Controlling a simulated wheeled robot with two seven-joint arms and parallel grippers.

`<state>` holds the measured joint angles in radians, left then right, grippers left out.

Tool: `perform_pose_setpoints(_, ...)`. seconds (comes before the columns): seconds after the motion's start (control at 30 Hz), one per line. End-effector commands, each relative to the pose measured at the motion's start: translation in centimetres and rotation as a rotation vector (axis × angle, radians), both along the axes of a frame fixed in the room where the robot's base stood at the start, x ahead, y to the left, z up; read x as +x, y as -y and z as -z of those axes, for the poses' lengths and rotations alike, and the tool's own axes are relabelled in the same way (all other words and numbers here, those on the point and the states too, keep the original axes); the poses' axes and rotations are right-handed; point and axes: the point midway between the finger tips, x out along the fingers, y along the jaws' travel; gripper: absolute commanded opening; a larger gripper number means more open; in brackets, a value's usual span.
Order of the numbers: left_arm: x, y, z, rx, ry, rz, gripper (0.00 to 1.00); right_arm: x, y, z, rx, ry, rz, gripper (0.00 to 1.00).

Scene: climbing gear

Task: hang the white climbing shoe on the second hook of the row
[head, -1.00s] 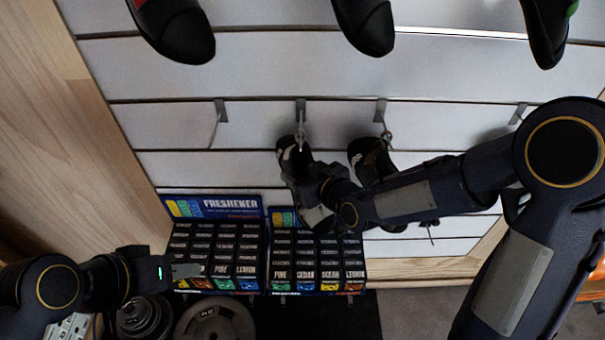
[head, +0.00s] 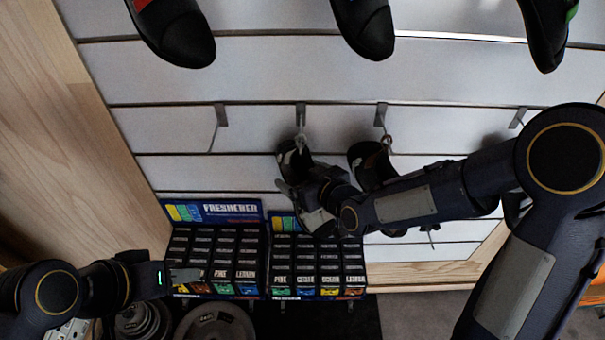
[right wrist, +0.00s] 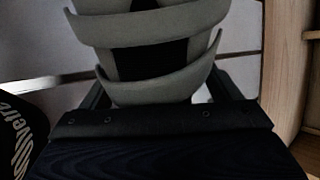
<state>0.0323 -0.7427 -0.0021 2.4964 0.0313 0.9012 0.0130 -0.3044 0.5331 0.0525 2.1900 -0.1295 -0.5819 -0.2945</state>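The white climbing shoe (head: 289,163), pale with dark parts, is at the second hook (head: 300,113) of the row, heel up, its upper end just below the hook tip. A small loop (head: 301,143) shows at the tip; I cannot tell whether it is fully over the hook. My right gripper (head: 303,192) is at the shoe from the right and hides part of it. In the right wrist view the shoe's pale straps (right wrist: 150,60) fill the space between the fingers, which appear shut on it. My left gripper (head: 186,275) is low at the left, apart from the shoe; its opening is unclear.
The first hook (head: 220,115) is bare. A dark shoe (head: 368,165) hangs from the third hook (head: 381,114), close behind my right forearm. Freshener boxes (head: 215,255) stand below. More shoes (head: 362,25) hang above. Weight plates (head: 215,322) lie at the bottom left.

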Motion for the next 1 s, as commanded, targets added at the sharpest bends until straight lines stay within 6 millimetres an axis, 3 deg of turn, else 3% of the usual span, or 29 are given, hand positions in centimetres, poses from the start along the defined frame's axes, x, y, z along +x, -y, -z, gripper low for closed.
perform_pose_setpoints(0.27, 0.0, 0.0, 0.1, 0.0, 0.0, 0.0, 0.36, -0.3, 0.3, -0.1, -0.001, -0.001, 0.001, 0.84)
perform_pose_setpoints(0.7, 0.0, 0.0, 0.4, 0.0, 0.0, 0.0, 0.36, -5.2, 3.7, -2.8, 0.0, 0.002, 0.002, 0.84)
perform_pose_setpoints(1.0, 0.0, 0.0, 0.2, 0.0, 0.0, 0.0, 0.36, -6.0, 4.7, -3.4, -0.003, -0.012, 0.013, 0.84)
